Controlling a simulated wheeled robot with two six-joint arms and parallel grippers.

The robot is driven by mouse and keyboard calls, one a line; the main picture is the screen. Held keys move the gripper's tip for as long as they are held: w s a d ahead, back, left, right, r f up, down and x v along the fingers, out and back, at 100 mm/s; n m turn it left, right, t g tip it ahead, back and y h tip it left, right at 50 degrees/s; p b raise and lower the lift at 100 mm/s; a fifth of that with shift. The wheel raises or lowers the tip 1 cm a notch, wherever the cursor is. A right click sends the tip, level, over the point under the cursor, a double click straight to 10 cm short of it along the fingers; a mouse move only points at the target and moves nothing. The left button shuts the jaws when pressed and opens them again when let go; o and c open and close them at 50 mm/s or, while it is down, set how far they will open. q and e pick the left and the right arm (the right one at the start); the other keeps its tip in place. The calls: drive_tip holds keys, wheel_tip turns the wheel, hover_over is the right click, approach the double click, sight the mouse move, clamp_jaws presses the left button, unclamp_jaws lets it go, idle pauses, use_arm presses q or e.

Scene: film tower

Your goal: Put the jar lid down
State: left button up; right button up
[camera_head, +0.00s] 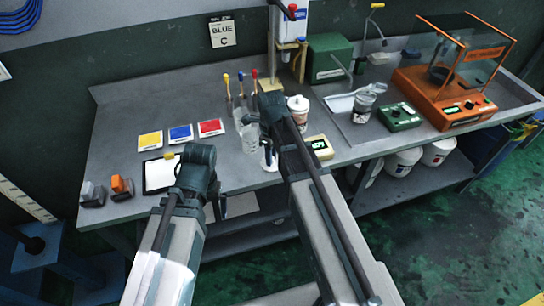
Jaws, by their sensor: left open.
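A white jar (298,108) with a pale cap on top stands on the bench just right of my right gripper. A second jar (364,103) with a dark label stands further right. I cannot make out a separate jar lid. My left gripper (195,160) is open over the front edge of the bench, beside a white sheet on a dark board (159,174). Its fingertips are largely hidden by its own body.
Yellow, blue and red cards (181,132) lie at the left of the grey bench (120,110). Clear beakers (249,136) and a small meter (319,147) are near my right gripper. A green device (399,117) and an orange balance (446,95) stand right. The back left is bare.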

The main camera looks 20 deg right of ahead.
drive_tip(key=o, duration=0.4)
drive_tip(key=shift+o, duration=0.2)
wheel_tip(320, 180, up, 12)
drive_tip(key=r+p, duration=0.1)
drive_tip(key=p, duration=1.2)
drive_tip(key=s+a+n, duration=0.5)
drive_tip(key=s+n, duration=0.2)
drive_tip(key=n, duration=0.8)
drive_tip(key=s+a+n+h, duration=0.1)
drive_tip(key=s+a+n, duration=0.4)
drive_tip(key=n, duration=1)
drive_tip(key=shift+s+a+f+b, duration=0.25)
drive_tip(key=shift+s+b, duration=0.05)
drive_tip(key=shift+s, duration=0.85)
drive_tip(key=shift+f, duration=0.15)
